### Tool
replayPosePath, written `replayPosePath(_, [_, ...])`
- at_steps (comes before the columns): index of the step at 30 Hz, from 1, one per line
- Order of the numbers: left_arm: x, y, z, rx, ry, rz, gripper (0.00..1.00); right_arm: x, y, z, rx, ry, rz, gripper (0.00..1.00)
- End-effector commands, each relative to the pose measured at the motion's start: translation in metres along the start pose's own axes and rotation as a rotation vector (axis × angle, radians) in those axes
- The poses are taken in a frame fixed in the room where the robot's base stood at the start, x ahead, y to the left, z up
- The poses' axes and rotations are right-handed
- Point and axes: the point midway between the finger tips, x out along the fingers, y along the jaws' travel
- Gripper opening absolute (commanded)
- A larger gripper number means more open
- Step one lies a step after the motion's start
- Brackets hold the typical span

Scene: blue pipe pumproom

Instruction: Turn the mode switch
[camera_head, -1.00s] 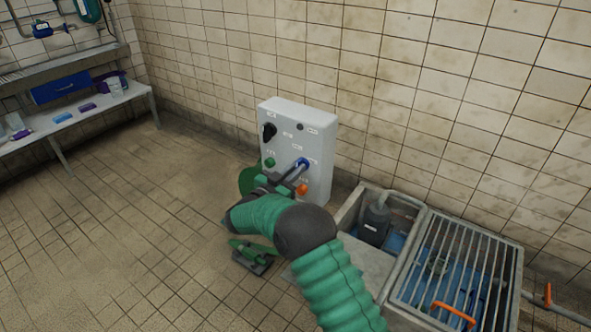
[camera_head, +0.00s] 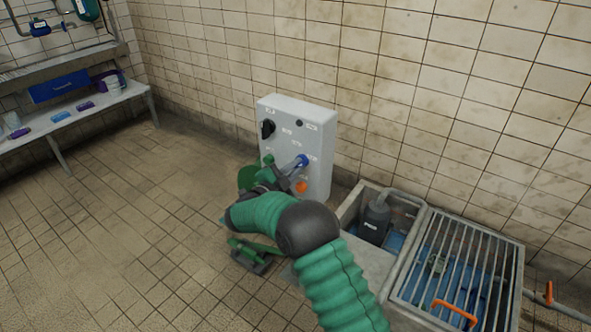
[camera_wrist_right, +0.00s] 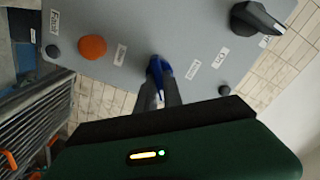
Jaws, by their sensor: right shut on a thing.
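A light grey control box (camera_head: 318,130) stands upright against the tiled wall. A blue switch (camera_head: 303,159) sticks out of its front, towards the right side; it also shows in the right wrist view (camera_wrist_right: 167,70). My right gripper (camera_head: 296,166) is shut on the blue switch, its two fingers (camera_wrist_right: 163,85) on either side of it. Its fingers and body hide part of the switch and the lower front of the box. My left gripper is not in view.
The box also bears a black rotary knob (camera_head: 268,129), which shows in the wrist view (camera_wrist_right: 255,18), and an orange button (camera_wrist_right: 92,47). A pump pit with a metal grate (camera_head: 455,270) lies at the right. A bench (camera_head: 75,118) stands far left.

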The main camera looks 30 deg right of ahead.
Motion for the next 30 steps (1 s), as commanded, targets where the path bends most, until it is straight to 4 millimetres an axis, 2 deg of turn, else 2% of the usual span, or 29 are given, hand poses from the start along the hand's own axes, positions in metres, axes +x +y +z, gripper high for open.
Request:
replayPosePath(9, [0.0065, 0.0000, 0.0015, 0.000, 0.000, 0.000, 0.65, -0.0004, 0.0038, 0.0013, 0.110, -0.001, 0.005, 0.00])
replayPosePath(24, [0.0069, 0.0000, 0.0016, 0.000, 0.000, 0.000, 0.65, -0.0005, 0.0047, 0.0013, 0.129, -0.001, 0.007, 0.00])
replayPosePath(25, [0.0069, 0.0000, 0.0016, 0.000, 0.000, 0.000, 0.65, -0.0005, 0.0047, 0.0013, 0.129, -0.001, 0.007, 0.14])
replayPosePath(30, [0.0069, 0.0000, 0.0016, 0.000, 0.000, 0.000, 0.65, -0.0003, 0.0037, 0.0010, 0.129, -0.001, 0.005, 0.33])
